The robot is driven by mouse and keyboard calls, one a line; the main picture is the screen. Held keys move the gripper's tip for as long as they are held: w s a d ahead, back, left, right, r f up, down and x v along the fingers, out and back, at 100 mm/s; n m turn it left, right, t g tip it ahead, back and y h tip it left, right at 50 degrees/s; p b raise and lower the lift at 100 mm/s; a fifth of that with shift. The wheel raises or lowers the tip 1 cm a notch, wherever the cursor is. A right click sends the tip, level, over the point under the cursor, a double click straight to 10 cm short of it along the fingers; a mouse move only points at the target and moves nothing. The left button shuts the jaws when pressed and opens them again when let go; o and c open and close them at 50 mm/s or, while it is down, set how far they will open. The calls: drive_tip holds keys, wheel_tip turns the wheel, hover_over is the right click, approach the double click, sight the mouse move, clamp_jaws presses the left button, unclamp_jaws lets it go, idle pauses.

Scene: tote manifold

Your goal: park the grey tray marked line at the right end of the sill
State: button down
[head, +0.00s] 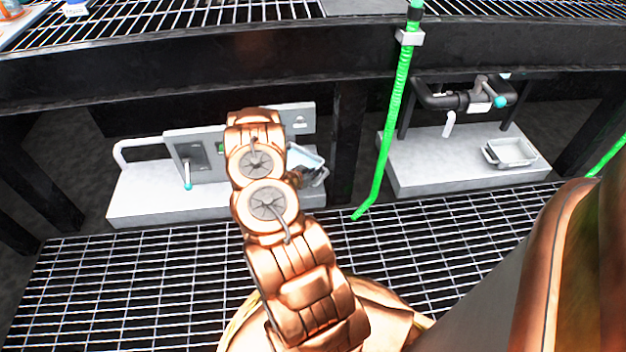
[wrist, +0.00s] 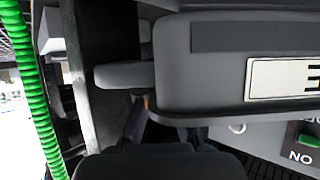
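A pale grey tray (head: 307,157) shows just right of my arm in the head view, by the right end of the left sill (head: 145,200). My arm hides part of both. In the wrist view the tray (wrist: 215,75) is very close, upside down in the picture. Its white label (wrist: 285,78) is cut off, with only an E readable. A stubby grey lug (wrist: 122,76) sticks out from its end. My gripper (wrist: 140,120) is right beside the tray. Its fingertips are dark and mostly hidden, so I cannot tell whether they hold it or whether the tray rests on the sill.
A wall panel with a teal-tipped lever (head: 187,175) stands behind the left sill. A green hose (head: 390,125) hangs right of the tray. A second sill (head: 440,175) farther right carries another pale tray (head: 510,152) below dark pipework. Grating floor (head: 130,285) lies in front.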

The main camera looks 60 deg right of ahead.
drive_tip(key=shift+w+d+r, duration=0.1)
drive_tip(key=shift+w+d, duration=0.25)
drive_tip(key=shift+d, duration=0.1)
drive_tip(key=shift+f+b, duration=1.2)
drive_tip(key=shift+f, duration=0.65)
drive_tip(key=shift+r, duration=0.1)
drive_tip(key=shift+a, duration=0.1)
drive_tip(key=c, duration=1.3)
unclamp_jaws()
